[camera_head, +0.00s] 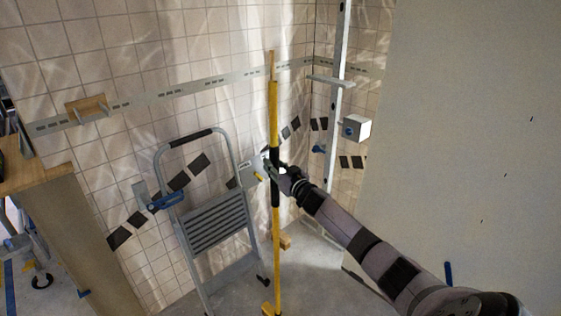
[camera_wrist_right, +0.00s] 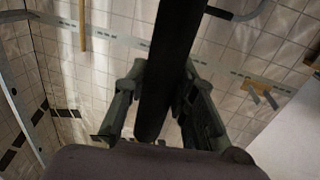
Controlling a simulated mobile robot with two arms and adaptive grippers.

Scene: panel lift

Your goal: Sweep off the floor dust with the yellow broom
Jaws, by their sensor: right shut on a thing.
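The yellow broom (camera_head: 277,235) stands nearly upright in the middle of the head view, with a black grip section partway up its handle. My right gripper (camera_head: 275,172) is shut on the broom at this black section. In the right wrist view the dark handle (camera_wrist_right: 168,70) runs between the two fingers of my right gripper (camera_wrist_right: 160,95). The broom's lower end (camera_head: 268,310) is cut by the bottom edge of the head view, so its contact with the floor is hidden. No dust can be made out. My left gripper is not in view.
A grey step ladder (camera_head: 217,222) stands just left of the broom against the tiled wall (camera_head: 110,50). A small yellow block (camera_head: 286,242) and a dark object (camera_head: 262,280) lie on the floor (camera_head: 318,270). A plain panel (camera_head: 470,130) fills the right side.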

